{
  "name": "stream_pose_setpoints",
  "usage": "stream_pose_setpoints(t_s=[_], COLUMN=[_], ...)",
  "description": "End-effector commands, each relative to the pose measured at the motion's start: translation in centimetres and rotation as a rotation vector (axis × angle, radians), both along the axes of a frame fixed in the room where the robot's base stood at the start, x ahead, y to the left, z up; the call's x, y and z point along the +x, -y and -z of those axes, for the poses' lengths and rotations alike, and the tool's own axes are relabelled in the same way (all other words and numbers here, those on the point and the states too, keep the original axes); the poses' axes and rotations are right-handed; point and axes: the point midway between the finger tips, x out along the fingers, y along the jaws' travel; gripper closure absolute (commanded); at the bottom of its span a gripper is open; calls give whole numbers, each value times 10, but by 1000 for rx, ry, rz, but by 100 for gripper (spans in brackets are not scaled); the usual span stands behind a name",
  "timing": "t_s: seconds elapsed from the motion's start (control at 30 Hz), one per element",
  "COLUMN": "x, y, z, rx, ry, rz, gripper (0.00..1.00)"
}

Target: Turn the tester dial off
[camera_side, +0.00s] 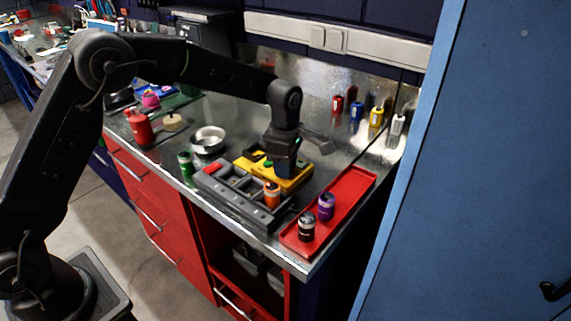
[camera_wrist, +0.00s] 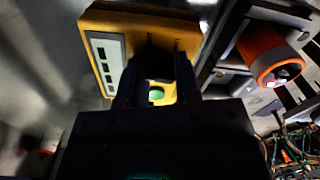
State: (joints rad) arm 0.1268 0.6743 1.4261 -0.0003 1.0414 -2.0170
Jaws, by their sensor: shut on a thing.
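The yellow tester (camera_side: 292,184) lies on the metal bench top behind a grey compartment tray. My gripper (camera_side: 284,172) points down over the tester and hides much of its face in the side view. In the wrist view the tester (camera_wrist: 98,28) fills the top middle, with a pale panel (camera_wrist: 108,62) at its left. My gripper (camera_wrist: 154,80) is shut on the dark dial (camera_wrist: 158,65) between its fingers. A green spot (camera_wrist: 156,94) shows on the tester just below the dial. The dial's pointing direction cannot be made out.
The grey compartment tray (camera_side: 232,204) holds an orange battery (camera_side: 272,195). A red tray (camera_side: 350,196) at the right holds a purple battery (camera_side: 326,206) and a black one (camera_side: 306,227). A green battery (camera_side: 186,165), metal bowl (camera_side: 208,138) and red can (camera_side: 139,126) stand left.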

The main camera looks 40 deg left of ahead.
Motion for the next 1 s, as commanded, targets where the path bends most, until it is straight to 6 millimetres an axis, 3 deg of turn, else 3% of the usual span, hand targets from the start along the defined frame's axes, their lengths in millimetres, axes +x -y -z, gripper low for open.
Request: stream_pose_setpoints(t_s=[0.53, 0.57, 0.6, 0.8, 1.0], x=[0, 0, 0, 0, 0], y=[0, 0, 0, 0, 0], z=[-1, -1, -1, -1, 0], rx=[1, 1, 1, 0, 0], ry=[3, 3, 3, 1, 1], rz=[-24, -24, -24, -23, -23], gripper=[94, 68, 65, 45, 45])
